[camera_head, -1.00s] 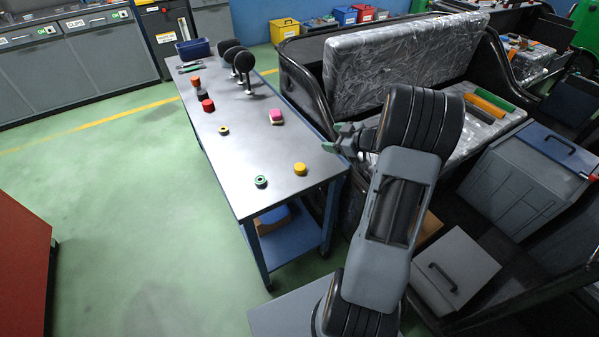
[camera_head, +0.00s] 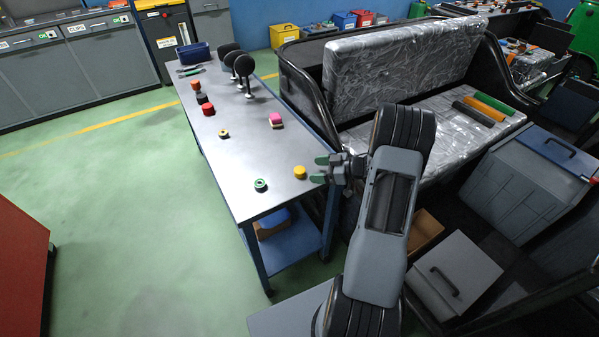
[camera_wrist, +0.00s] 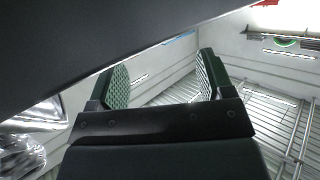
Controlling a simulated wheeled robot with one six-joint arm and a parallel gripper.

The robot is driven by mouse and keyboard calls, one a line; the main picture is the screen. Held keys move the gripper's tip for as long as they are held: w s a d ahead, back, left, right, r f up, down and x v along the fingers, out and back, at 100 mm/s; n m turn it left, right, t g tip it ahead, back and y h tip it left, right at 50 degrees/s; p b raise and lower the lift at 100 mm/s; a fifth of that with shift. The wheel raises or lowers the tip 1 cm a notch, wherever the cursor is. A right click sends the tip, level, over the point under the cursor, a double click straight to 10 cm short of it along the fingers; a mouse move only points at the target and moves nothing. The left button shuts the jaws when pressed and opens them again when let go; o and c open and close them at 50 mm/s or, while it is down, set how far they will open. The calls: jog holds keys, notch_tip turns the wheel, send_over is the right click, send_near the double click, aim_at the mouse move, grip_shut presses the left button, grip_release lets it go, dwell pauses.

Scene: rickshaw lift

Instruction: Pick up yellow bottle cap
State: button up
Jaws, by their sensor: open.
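The yellow bottle cap (camera_head: 300,172) lies on the grey metal table (camera_head: 262,150), near its right edge at the front. My gripper (camera_head: 319,169) is open and empty, just right of the cap in the head view and apparently above table height. The exact gap between them is hard to tell. In the wrist view my gripper's two green textured finger pads (camera_wrist: 160,80) stand apart with nothing between them. That view looks at the ceiling and walls, so the cap is not seen there.
A green ring-shaped cap (camera_head: 261,185) lies left of the yellow one. A rickshaw seat (camera_head: 400,75) stands right of the table. The table's middle is clear.

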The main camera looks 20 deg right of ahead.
aim_at(301, 170)
jog(key=shift+x, duration=2.7)
jog(key=shift+d, duration=0.1)
jog(key=c, duration=1)
jog(key=shift+c, duration=0.3)
